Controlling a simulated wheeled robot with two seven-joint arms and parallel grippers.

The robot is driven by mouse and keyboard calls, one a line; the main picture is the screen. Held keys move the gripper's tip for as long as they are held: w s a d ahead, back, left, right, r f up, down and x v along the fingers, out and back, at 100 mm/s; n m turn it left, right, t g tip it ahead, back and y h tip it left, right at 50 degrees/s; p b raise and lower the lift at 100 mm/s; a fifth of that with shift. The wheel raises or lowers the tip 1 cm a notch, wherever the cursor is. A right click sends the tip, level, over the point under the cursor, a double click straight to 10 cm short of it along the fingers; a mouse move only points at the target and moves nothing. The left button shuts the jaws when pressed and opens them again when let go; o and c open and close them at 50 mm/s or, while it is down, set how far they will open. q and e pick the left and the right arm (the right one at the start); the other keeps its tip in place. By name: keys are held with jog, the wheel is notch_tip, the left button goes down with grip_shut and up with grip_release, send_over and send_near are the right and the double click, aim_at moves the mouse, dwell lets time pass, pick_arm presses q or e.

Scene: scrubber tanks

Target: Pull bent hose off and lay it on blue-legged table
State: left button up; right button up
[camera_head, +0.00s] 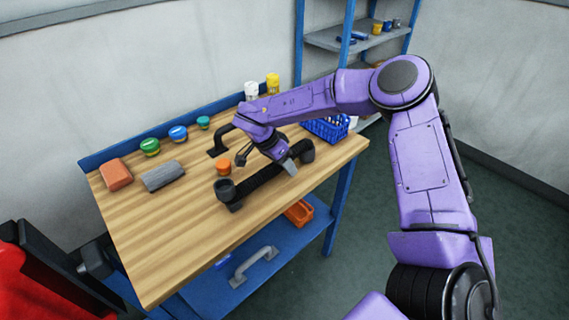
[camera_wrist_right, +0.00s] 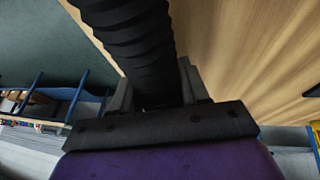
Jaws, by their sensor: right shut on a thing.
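The black hose (camera_head: 265,180) is ribbed, with a bent end at each side. It is at the wooden top of the blue-legged table (camera_head: 190,235), toward the right edge; whether it rests fully on the wood I cannot tell. My right gripper (camera_head: 283,164) is shut on the hose near its right end, coming down from above. In the right wrist view the ribbed hose (camera_wrist_right: 130,40) runs up from between the fingers (camera_wrist_right: 158,90). My left gripper is not in view.
Behind the hose are an orange-lidded jar (camera_head: 223,167) and a black bent handle-like piece (camera_head: 219,142). A brick-red block (camera_head: 115,175), a grey roll (camera_head: 162,176) and a blue basket (camera_head: 327,130) are also on the table. The front left tabletop is clear.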

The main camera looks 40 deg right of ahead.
jog(key=shift+r, duration=0.1)
jog(key=o, duration=1.8)
jog(key=shift+c, duration=0.2)
jog(key=p+v, duration=0.4)
jog(key=p, duration=0.1)
jog(key=shift+r, duration=0.25)
jog(key=shift+a, duration=0.1)
